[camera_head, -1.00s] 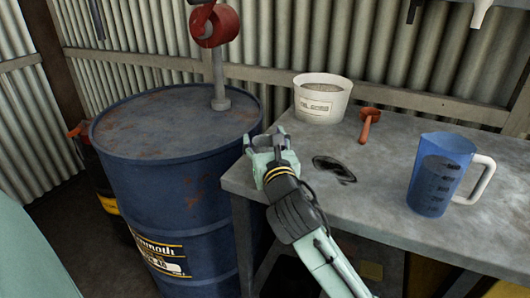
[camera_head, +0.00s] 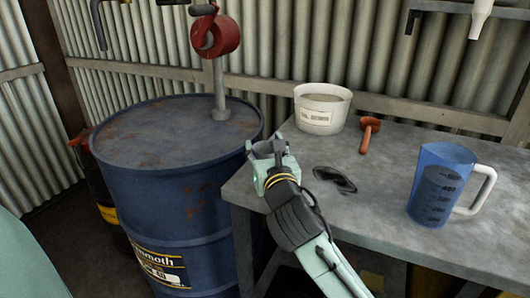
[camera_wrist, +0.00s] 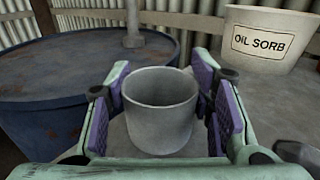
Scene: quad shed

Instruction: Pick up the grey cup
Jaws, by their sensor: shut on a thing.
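The grey cup (camera_wrist: 160,118) stands upright between my gripper's two purple-padded fingers in the wrist view. Its round open rim faces up and it looks empty. My gripper (camera_wrist: 160,95) is shut on the cup, one finger at each side. In the head view my gripper (camera_head: 269,152) is at the left corner of the grey workbench (camera_head: 385,205), and its fingers hide most of the cup. I cannot tell whether the cup's base touches the bench.
A blue drum (camera_head: 170,150) stands close at the left. On the bench are a white bucket (camera_head: 320,115), a red-brown scoop (camera_head: 369,135), dark glasses (camera_head: 335,178) and a blue measuring jug (camera_head: 437,190). Corrugated walls rise behind.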

